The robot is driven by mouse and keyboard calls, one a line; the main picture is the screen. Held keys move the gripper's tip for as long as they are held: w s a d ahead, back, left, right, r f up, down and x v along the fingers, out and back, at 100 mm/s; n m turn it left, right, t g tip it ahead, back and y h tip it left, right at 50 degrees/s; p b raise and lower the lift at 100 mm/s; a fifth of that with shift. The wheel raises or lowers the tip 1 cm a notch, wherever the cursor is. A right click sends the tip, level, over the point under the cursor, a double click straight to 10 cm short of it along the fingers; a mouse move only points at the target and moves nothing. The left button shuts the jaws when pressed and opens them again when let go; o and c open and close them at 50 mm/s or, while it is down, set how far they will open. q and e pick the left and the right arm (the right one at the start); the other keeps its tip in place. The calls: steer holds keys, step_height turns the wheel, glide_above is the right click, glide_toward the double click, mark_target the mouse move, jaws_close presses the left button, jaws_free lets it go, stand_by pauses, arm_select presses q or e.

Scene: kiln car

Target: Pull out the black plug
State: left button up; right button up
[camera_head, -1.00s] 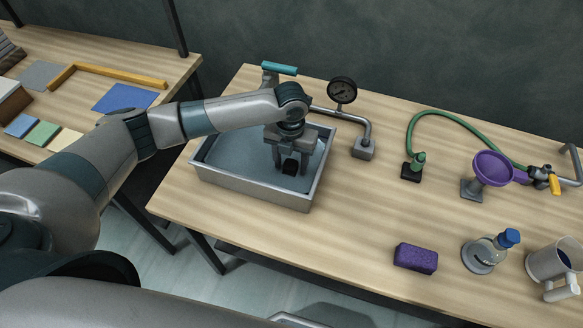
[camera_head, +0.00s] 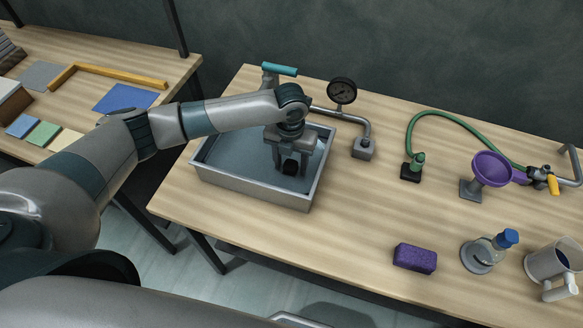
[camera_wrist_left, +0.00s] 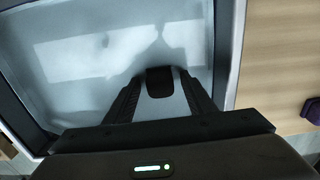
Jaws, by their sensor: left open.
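The black plug (camera_head: 290,167) is in the grey metal basin (camera_head: 250,194) and shows between the fingers of my left gripper (camera_head: 291,168). In the left wrist view the plug (camera_wrist_left: 160,82) lies between the tips of the two dark fingers of my left gripper (camera_wrist_left: 160,88). The jaws are open, one finger on each side of the plug. I cannot tell whether either finger touches it. The lower part of the plug is hard to make out. My right gripper is not in view.
A tap with a teal handle (camera_head: 279,69) and a pressure gauge (camera_head: 342,91) stand behind the basin. A purple sponge (camera_head: 415,258), a flask (camera_head: 486,252) and a purple funnel (camera_head: 491,168) stand to the right. The tabletop between basin and sponge is clear.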

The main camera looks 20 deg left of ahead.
mark_target(291, 164)
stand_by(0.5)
arm_select(q)
steer(key=c, duration=1.2)
steer(key=shift+p, duration=0.3)
steer(key=shift+r+p, duration=0.35)
steer(key=shift+r, duration=0.05)
steer(key=shift+r+p, duration=1)
steer(key=shift+r, duration=0.1)
steer(key=shift+r+p, duration=2.9)
steer(key=shift+r, duration=0.25)
